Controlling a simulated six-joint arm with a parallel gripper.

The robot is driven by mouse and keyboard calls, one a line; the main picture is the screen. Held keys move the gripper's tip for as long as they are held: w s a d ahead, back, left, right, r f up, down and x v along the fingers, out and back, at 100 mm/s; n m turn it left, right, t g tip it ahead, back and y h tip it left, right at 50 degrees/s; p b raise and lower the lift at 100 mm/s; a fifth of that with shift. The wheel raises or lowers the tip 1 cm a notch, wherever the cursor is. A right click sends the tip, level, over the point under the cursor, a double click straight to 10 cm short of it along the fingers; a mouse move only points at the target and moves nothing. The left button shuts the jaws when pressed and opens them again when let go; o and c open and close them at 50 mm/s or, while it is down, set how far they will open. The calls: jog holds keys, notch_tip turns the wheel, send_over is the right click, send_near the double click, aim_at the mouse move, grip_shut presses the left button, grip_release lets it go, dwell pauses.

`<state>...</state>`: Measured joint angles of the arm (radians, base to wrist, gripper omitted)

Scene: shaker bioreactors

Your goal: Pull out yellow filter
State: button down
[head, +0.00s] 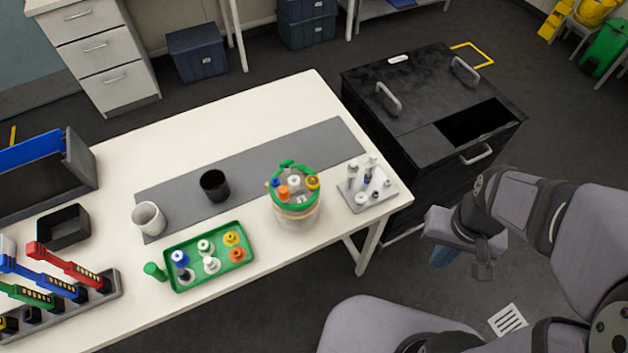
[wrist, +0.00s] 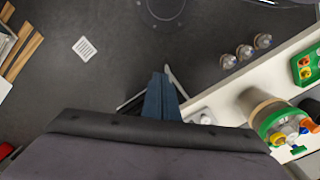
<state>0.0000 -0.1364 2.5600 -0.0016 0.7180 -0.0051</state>
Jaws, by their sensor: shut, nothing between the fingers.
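A yellow filter (head: 313,183) sits in the top of a pale bioreactor vessel (head: 296,217) with a green ring, beside orange, blue and white parts. The vessel also shows at the right of the wrist view (wrist: 262,104). Another yellow-topped part (head: 231,239) stands in the green tray (head: 209,277). My gripper (head: 443,256) hangs over the floor, right of the table and well apart from the vessel. Its blue fingers (wrist: 161,96) are together and empty in the wrist view.
The white table (head: 300,100) bears a grey mat (head: 255,165), a black cup (head: 214,185), a white cup (head: 148,218) and a small grey rack (head: 358,204) right of the vessel. A black cabinet (head: 400,90) stands behind the table's right end.

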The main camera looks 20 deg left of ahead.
jog(key=c, duration=2.5)
grip_release()
jog(key=o, duration=1)
jog(key=shift+w+a+r, duration=0.1)
jog(key=shift+w+a, duration=0.1)
jog(key=shift+w, duration=0.1)
jog(key=shift+o, duration=0.8)
jog(key=w+a+r+n+b, duration=0.1)
jog(key=w+a+n, duration=0.1)
jog(key=w+a, duration=0.2)
jog(key=shift+w+a+r+n, duration=0.2)
jog(key=shift+w+a+n, duration=0.15)
jog(key=shift+w, duration=0.2)
notch_tip(320, 180, up, 5)
jog(key=n+b, duration=0.3)
jog(key=n, duration=0.6)
send_over(312, 180)
jog(key=shift+m, duration=0.25)
jog(key=shift+f+p, duration=1.25)
jog(key=shift+f, duration=2.5)
